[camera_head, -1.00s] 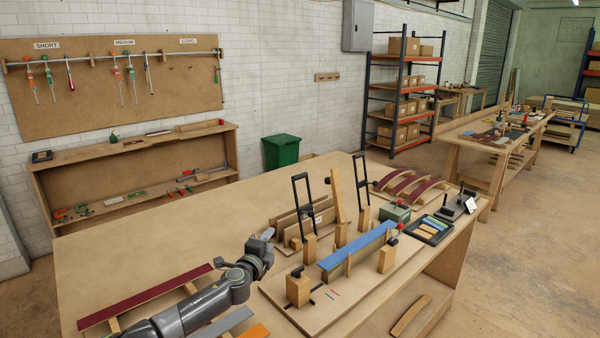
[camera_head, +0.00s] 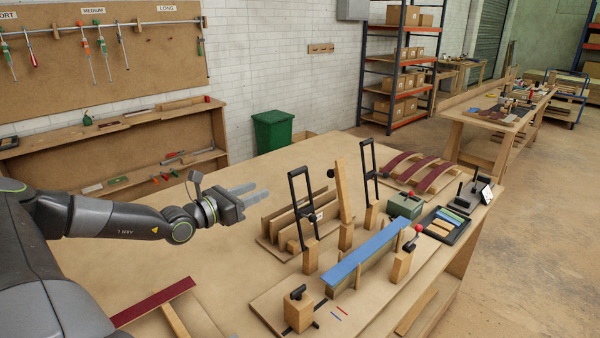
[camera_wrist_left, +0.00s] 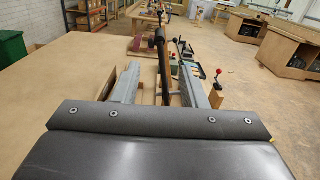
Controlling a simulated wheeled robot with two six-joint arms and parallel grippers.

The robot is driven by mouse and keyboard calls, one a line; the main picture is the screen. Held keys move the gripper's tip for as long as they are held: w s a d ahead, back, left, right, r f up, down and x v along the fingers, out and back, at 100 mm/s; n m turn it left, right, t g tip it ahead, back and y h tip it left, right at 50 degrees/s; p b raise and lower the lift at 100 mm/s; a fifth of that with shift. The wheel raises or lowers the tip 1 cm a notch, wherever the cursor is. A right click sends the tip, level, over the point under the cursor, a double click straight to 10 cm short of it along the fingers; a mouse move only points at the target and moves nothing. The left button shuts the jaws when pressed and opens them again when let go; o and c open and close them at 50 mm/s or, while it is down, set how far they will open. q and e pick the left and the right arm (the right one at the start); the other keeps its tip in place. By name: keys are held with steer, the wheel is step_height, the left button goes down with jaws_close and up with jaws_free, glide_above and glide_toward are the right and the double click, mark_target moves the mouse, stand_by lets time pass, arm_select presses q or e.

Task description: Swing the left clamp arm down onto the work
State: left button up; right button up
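The left clamp arm (camera_head: 293,209) is a black open frame standing upright on a wooden post at the jig's back left. A second black clamp arm (camera_head: 362,170) also stands upright, farther right. Between them a wooden bar (camera_head: 343,190) leans upright. A blue strip (camera_head: 368,247) lies along the jig. My left gripper (camera_head: 262,192) is left of the left clamp arm, raised above the table and apart from it, with its fingers pointing right. It is open and empty. In the left wrist view a dark bar (camera_wrist_left: 160,48) shows between the spread fingers (camera_wrist_left: 160,75). My right gripper is out of view.
A green box (camera_head: 404,205) and a black tray (camera_head: 445,225) sit to the right. The table (camera_head: 215,270) left of the jig is mostly clear.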

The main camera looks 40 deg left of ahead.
arm_select(q)
steer(key=w+b, duration=0.2)
steer(key=w, duration=0.1)
steer(key=b, duration=0.4)
glide_toward(305, 169)
steer(key=w+p, duration=0.7)
steer(key=p, duration=0.2)
steer(key=shift+w+a+f, duration=0.1)
steer(key=shift+w+f, duration=0.05)
steer(key=shift+w, duration=0.1)
steer(key=shift+w+f+p, duration=0.1)
steer(key=shift+w+p, duration=0.2)
steer(key=shift+w, duration=0.6)
steer(key=shift+c, duration=0.2)
jaws_close()
